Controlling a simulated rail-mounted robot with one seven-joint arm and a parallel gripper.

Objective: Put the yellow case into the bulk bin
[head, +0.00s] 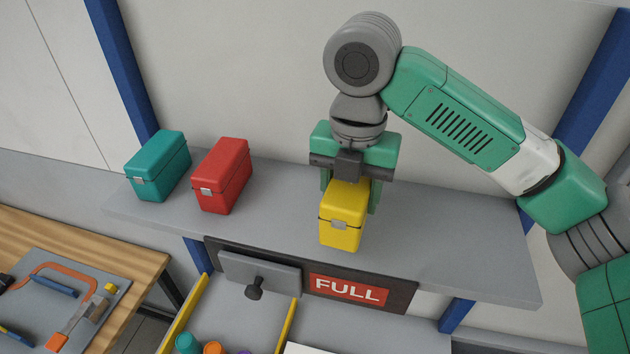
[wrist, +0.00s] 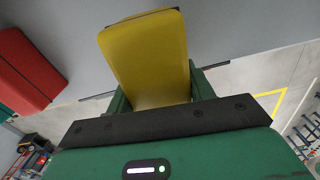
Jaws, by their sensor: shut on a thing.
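The yellow case (head: 341,222) is a small box with a grey latch, upright at the middle of the grey shelf (head: 450,235). My gripper (head: 350,190) comes down from above and is shut on it, a finger on each side. I cannot tell whether its base touches the shelf. In the wrist view, the yellow case (wrist: 147,60) fills the space between the green fingers. No bin is clearly labelled as the bulk bin. Below the shelf edge, a red sign (head: 348,290) reads FULL, beside a grey panel with a dark knob (head: 254,288).
A red case (head: 222,177) and a teal case (head: 158,166) stand on the shelf to the left. Below the panel, a yellow-edged compartment (head: 232,318) holds coloured round items. A wooden bench (head: 130,262) with tools is at lower left. The shelf's right part is clear.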

